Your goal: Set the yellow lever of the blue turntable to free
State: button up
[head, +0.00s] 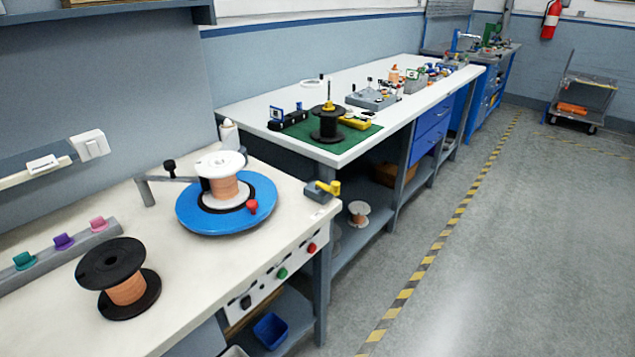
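The blue turntable (203,222) lies flat on the near white workbench, in the middle left of the head view. A spool with a white flange (220,163) and copper-coloured winding stands upright at its middle. A red knob (252,206) sits on the turntable's front right. The yellow lever (329,187) is on a small grey block at the bench's right edge, just right of the turntable. It looks roughly level, pointing to the right; I cannot read any marking by it. My gripper is not in view.
A grey bracket with a black knob (169,165) reaches over the turntable's back left. A black spool (125,287) stands front left, by a rail with coloured clips (64,242). Buttons (282,272) line the bench front. The floor (500,250) at right is clear.

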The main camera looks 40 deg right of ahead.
aim_at(335, 189)
jog(key=i+l+z, duration=0.15)
jog(key=l+z, duration=0.3)
jog(key=i+l+z, duration=0.2)
jog(key=l+z, duration=0.25)
jog(key=j, duration=0.1)
